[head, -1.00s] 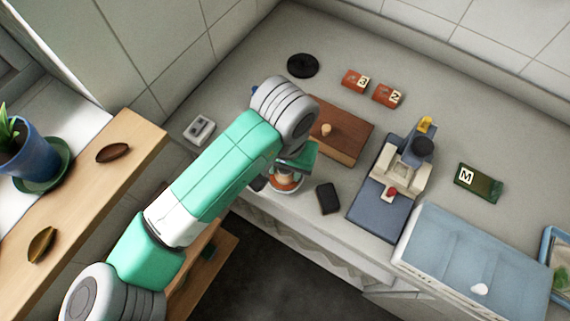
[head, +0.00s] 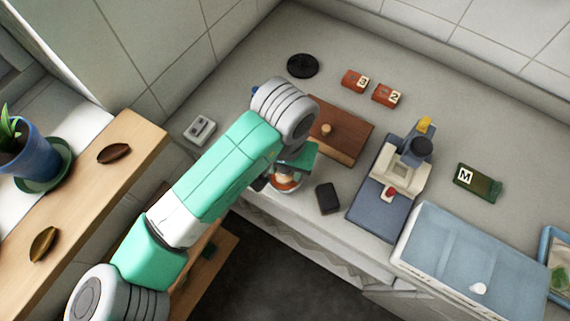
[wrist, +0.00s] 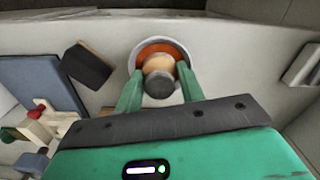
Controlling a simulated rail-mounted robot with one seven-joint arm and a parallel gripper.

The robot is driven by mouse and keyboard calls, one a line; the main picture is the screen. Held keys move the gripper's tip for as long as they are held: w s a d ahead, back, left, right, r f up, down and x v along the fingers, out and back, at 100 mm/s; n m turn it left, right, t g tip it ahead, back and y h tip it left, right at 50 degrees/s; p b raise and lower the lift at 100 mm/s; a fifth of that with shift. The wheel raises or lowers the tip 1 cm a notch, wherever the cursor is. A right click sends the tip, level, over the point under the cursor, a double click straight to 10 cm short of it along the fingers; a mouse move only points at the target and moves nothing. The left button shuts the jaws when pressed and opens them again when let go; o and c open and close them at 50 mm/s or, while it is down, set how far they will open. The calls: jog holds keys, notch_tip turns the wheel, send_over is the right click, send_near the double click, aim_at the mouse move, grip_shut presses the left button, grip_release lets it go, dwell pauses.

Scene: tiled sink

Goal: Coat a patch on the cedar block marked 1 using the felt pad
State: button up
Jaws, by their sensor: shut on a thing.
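My gripper (wrist: 160,88) is shut on a round light-wood piece with a dark grey end, seemingly the felt pad (wrist: 159,84). It sits within or just over a white-rimmed dish (wrist: 139,58) with an orange inside; I cannot tell if they touch. In the head view the gripper (head: 286,178) is partly hidden by my arm, near the counter's front edge. Two orange-red blocks stand at the back, marked 3 (head: 354,80) and 2 (head: 388,95). I see no block marked 1.
A brown wooden board with a knob (head: 349,138) lies behind the gripper. A dark block (head: 327,198) and a blue-grey machine (head: 376,217) stand to the right. Further right are a green block marked M (head: 478,182) and a blue-lidded box (head: 470,245). A black disc (head: 303,66) lies at the back.

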jog(key=shift+f, duration=0.1)
notch_tip(320, 180, up, 7)
jog(key=p, duration=0.7)
dwell(0.5)
jog(key=shift+w+d+r+p, duration=0.1)
jog(key=shift+d+r+p, duration=0.1)
jog(key=shift+r+p, duration=0.35)
jog(key=shift+w+d+r+n+p, duration=0.1)
jog(key=shift+d+n+p, duration=0.05)
jog(key=shift+n+p, duration=0.95)
jog(key=shift+p, duration=0.05)
jog(key=shift+s+a+f+n+p, duration=0.25)
jog(key=shift+a+f+n+p, duration=0.1)
jog(key=shift+f+n, duration=0.25)
